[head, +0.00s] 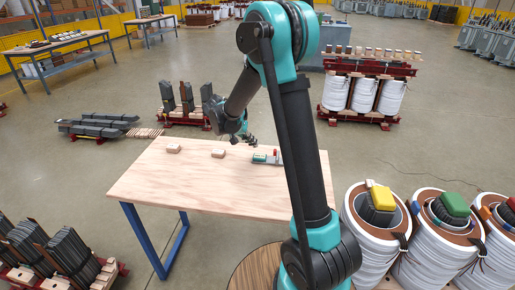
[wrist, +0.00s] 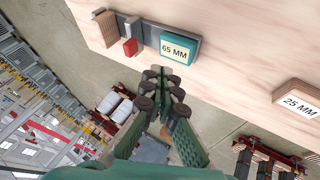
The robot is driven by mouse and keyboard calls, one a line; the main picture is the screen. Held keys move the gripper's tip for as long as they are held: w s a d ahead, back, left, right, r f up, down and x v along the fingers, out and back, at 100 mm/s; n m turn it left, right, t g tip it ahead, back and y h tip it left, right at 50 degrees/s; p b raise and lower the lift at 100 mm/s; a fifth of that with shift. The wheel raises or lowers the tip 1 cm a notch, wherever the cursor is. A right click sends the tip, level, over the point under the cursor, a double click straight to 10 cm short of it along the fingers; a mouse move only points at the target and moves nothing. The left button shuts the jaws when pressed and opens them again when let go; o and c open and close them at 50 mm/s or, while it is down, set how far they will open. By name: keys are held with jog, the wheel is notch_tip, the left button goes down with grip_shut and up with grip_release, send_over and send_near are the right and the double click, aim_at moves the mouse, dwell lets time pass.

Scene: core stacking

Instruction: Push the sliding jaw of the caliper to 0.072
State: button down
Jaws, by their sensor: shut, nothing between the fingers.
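The caliper is a grey bar (wrist: 152,36) lying on the wooden table; in the head view it sits near the table's middle right (head: 272,161). A red block (wrist: 130,47) stands at the bar beside a grey upright piece (wrist: 132,27). A teal block labelled 65 MM (wrist: 177,48) lies against the bar. Which part is the sliding jaw is not certain. My gripper (wrist: 163,82) is shut and empty, apart from the caliper and near the table edge beside the 65 MM block. It also shows above the table in the head view (head: 250,140).
A block labelled 25 MM (wrist: 299,101) lies on the table (head: 190,185), well apart from the caliper. Two pale blocks show in the head view, one at the far left (head: 174,148) and one in the middle (head: 218,153). The table's front is clear. White coils (head: 375,235) stand at the right.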

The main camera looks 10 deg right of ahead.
jog(key=w+v, duration=0.1)
jog(key=v, duration=0.3)
jog(key=s+d+r+m+g+y, duration=0.1)
jog(key=s+d+r+m+y, duration=0.15)
jog(key=d+m+y, duration=1.2)
jog(key=f+h, duration=0.1)
jog(key=f, duration=0.2)
jog(key=f+m+h, duration=0.1)
jog(key=f, duration=0.2)
jog(key=w+f+m+h, duration=0.1)
jog(key=f, duration=0.2)
jog(key=shift+d+f, duration=0.1)
jog(key=shift+d, duration=0.1)
jog(key=shift+w+a, duration=0.15)
jog(key=shift+a, duration=0.5)
